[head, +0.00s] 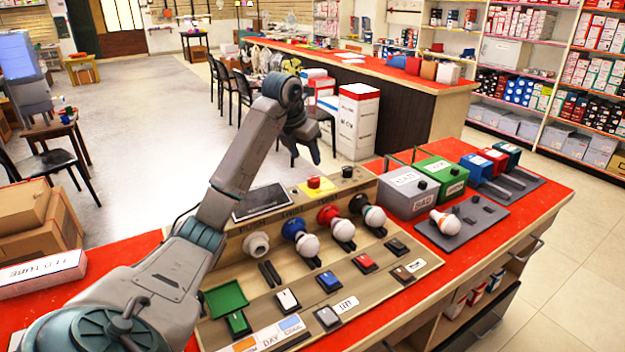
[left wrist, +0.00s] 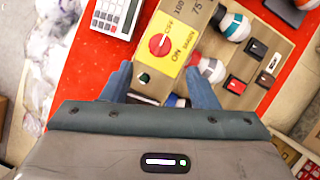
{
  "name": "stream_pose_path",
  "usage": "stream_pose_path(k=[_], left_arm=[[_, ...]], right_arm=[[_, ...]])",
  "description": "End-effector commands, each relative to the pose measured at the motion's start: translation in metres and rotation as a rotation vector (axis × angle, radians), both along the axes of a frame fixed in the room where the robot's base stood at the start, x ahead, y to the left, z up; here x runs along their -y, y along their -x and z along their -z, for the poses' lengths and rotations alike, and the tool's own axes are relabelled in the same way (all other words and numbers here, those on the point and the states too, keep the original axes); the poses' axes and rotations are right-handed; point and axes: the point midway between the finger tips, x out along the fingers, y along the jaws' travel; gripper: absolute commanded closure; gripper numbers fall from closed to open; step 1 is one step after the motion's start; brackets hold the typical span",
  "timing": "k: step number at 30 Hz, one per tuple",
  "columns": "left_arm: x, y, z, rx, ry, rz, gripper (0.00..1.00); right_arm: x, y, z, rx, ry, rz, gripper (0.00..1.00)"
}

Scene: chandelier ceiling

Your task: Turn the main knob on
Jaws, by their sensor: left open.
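The main knob (head: 314,183) is a round red knob on a yellow plate (head: 318,191) at the back of the wooden switch board. In the left wrist view the red knob (left wrist: 160,44) shows a pale mark, with OFF, ON and MAIN printed around it. I cannot tell for sure which setting it points to. My left gripper (head: 306,155) is open and empty, above and apart from the knob in the head view. In the left wrist view the left gripper's blue-grey fingers (left wrist: 160,82) are spread wide, with the knob beyond them. My right gripper is not in view.
The board (head: 320,270) carries several bulbs in sockets, rocker switches and a green tray (head: 226,298). A dark tablet (head: 263,201) lies left of the knob, and a black knob (head: 347,172) sits to its right. Grey and green boxes stand farther right on the red counter.

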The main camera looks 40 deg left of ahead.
Motion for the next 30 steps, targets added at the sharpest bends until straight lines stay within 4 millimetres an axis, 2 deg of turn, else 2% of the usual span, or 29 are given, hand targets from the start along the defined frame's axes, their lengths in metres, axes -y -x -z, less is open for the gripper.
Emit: stream_pose_path(k=[2, 9, 13, 18, 26, 27, 30], left_arm=[[0.000, -0.004, 0.014, -0.001, 0.002, 0.001, 0.46], [-0.002, -0.022, 0.055, -0.003, 0.002, -0.001, 0.46], [-0.003, -0.029, 0.071, -0.003, 0.003, 0.000, 0.46], [-0.004, -0.034, 0.082, 0.000, 0.000, 0.000, 0.46], [-0.004, -0.034, 0.084, 0.001, 0.000, 0.000, 0.46], [-0.004, -0.034, 0.084, 0.001, 0.000, 0.000, 0.48], [-0.004, -0.034, 0.084, 0.001, 0.000, 0.000, 0.68]], right_arm=[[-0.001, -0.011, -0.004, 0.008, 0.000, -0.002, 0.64], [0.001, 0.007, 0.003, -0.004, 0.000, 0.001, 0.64], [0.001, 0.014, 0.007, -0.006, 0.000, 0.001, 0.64], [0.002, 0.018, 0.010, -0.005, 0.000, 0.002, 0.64], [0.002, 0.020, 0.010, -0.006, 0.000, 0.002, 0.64], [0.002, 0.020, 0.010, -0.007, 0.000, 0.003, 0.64], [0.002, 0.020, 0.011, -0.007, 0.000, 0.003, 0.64]])
